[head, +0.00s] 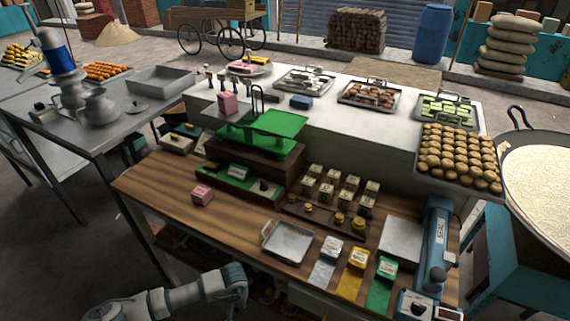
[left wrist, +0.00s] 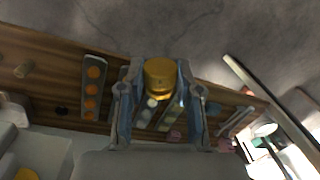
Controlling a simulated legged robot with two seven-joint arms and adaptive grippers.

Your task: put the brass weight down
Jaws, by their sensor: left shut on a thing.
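A brass weight (left wrist: 159,73) shows in the left wrist view between the two fingers of my left gripper (left wrist: 158,92), which is shut on it. In the head view my left gripper (head: 236,288) is low at the bottom, at the front edge of the wooden counter (head: 150,185); the held weight cannot be made out there. Several other brass weights (head: 340,218) stand in a row on a dark wooden rack (head: 322,222) further back. My right gripper is in neither view.
A green balance scale (head: 265,130) stands behind the counter's middle. An empty metal tray (head: 287,243), colored packets (head: 352,270) and a blue sealing machine (head: 433,245) occupy the right part. A small pink box (head: 202,194) sits left. Bare wood lies between the box and tray.

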